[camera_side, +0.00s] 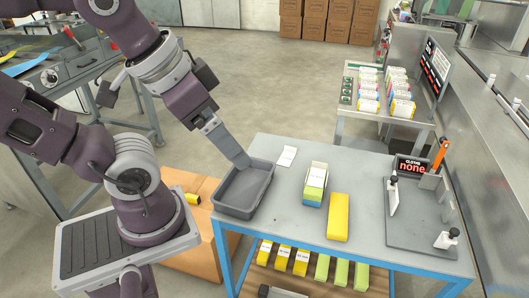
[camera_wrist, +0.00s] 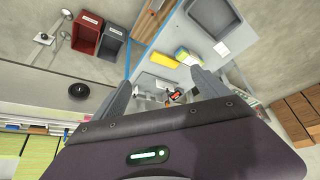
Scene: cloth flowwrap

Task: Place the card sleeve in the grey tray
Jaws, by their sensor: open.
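A small white flat piece (camera_side: 287,156), which looks like the card sleeve, lies on the table just right of the grey tray's far end. It also shows in the wrist view (camera_wrist: 222,49). The grey tray (camera_side: 221,210) sits at the table's left corner and looks empty; the wrist view shows it at the top (camera_wrist: 214,16). My gripper (camera_side: 241,161) is at the tray's far end, left of the white piece; its height over the rim is hard to tell. In the wrist view its jaws (camera_wrist: 163,84) are apart with nothing visible between them.
A stack of coloured cloths (camera_side: 315,184) and a yellow block (camera_side: 338,217) stand mid-table. A grey plate (camera_side: 420,230) with white clamps is at the right, beside a sign (camera_side: 411,167) reading "none". A side table with packs (camera_side: 370,90) stands behind.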

